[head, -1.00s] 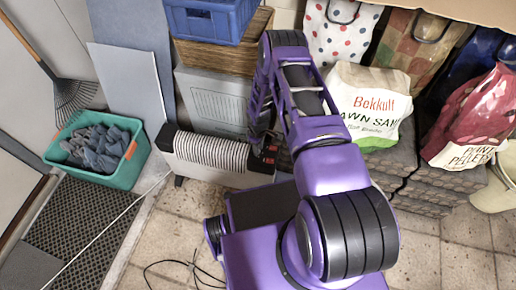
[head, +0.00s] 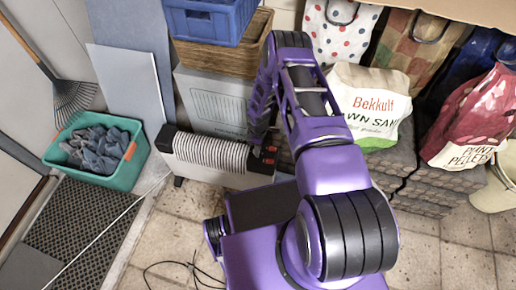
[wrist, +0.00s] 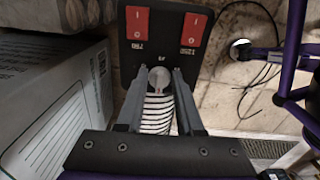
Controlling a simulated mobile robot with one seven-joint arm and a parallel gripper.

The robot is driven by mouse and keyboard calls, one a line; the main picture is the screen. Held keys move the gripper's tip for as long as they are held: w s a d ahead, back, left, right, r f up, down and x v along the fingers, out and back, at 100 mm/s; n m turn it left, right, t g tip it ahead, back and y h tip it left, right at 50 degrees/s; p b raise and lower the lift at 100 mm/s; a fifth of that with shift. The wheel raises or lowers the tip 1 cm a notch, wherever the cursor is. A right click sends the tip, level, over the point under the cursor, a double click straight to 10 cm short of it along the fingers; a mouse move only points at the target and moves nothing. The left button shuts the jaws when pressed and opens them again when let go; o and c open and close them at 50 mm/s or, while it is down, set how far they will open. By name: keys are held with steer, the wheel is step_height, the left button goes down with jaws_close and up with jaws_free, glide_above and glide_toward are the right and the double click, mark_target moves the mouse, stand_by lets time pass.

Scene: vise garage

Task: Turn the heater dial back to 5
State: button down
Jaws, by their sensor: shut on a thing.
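The dial's pointer and setting cannot be read. In the head view my arm hides the fingers and dial.
A grey box (head: 212,100) stands behind the heater, with a wicker basket (head: 225,52) and blue crate (head: 210,22) above. A green tub (head: 130,172) of cloths is at left. A lawn sand bag (head: 372,105) is at right. Black cables (head: 175,268) lie on the floor.

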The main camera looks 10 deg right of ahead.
steer(key=c, duration=0.5)
jaws_free()
steer(key=shift+c, duration=0.2)
step_height(320, 180, up, 17)
steer(key=p, duration=0.3)
steer(key=shift+r, duration=0.2)
